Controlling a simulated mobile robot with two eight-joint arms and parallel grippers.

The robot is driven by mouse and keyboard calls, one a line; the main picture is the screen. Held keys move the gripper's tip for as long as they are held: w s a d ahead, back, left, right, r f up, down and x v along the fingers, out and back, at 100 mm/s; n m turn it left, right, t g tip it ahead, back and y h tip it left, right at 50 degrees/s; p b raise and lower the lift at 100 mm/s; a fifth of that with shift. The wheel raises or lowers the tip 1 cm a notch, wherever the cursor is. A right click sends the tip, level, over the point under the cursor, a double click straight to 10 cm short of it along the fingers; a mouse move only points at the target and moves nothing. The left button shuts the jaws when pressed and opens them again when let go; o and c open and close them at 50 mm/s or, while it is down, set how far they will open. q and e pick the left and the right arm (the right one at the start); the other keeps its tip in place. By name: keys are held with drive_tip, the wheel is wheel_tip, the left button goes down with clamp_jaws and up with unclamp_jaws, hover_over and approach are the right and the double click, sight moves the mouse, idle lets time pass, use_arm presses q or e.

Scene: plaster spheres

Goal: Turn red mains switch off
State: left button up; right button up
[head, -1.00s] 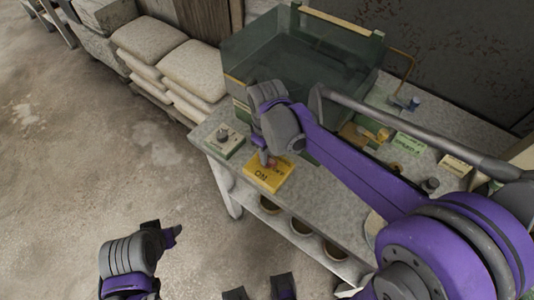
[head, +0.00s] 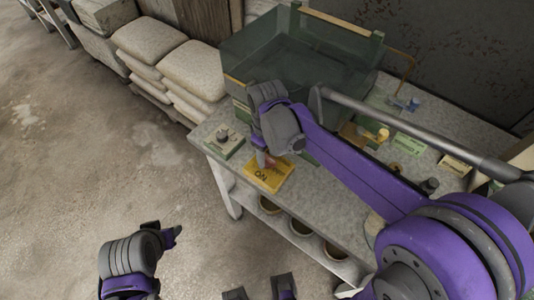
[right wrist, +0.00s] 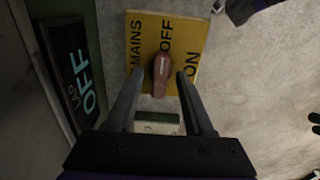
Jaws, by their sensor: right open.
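The red mains switch (right wrist: 161,72) is a brownish-red handle on a yellow plate (right wrist: 146,28) lettered MAINS, OFF and ON. In the right wrist view, the handle's pale-marked end points up towards the word OFF. My right gripper (right wrist: 160,88) is open, with one finger on each side of the handle; whether they touch it I cannot tell. In the head view, the right gripper (head: 264,160) is down at the yellow plate (head: 268,180) and partly hides the switch. My left gripper (head: 172,236) is away from the table, low on the left; its opening is unclear.
A glass tank (head: 300,50) stands on the table behind the switch. A grey box with a dark knob (head: 224,141) sits left of the plate. Stacked sacks (head: 165,60) stand left.

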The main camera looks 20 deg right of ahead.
sight(267, 157)
wheel_tip(267, 157, up, 11)
drive_tip(key=shift+p, duration=0.4)
drive_tip(key=shift+f, duration=0.1)
idle(0.3)
drive_tip(key=s+d+f+m+t, duration=0.1)
drive_tip(key=s+d+f+m, duration=0.1)
drive_tip(key=s, duration=0.3)
drive_tip(key=s+d+f+m+t, duration=0.2)
drive_tip(key=s+f+m, duration=0.1)
drive_tip(key=s+f, duration=0.1)
drive_tip(key=s+d+f+m+t, duration=0.2)
drive_tip(key=s+f, duration=0.2)
drive_tip(key=s, duration=0.1)
drive_tip(key=shift+s+d+f+m, duration=0.2)
drive_tip(key=shift+s+m, duration=0.1)
drive_tip(key=shift+m, duration=0.1)
drive_tip(key=shift+r, duration=0.1)
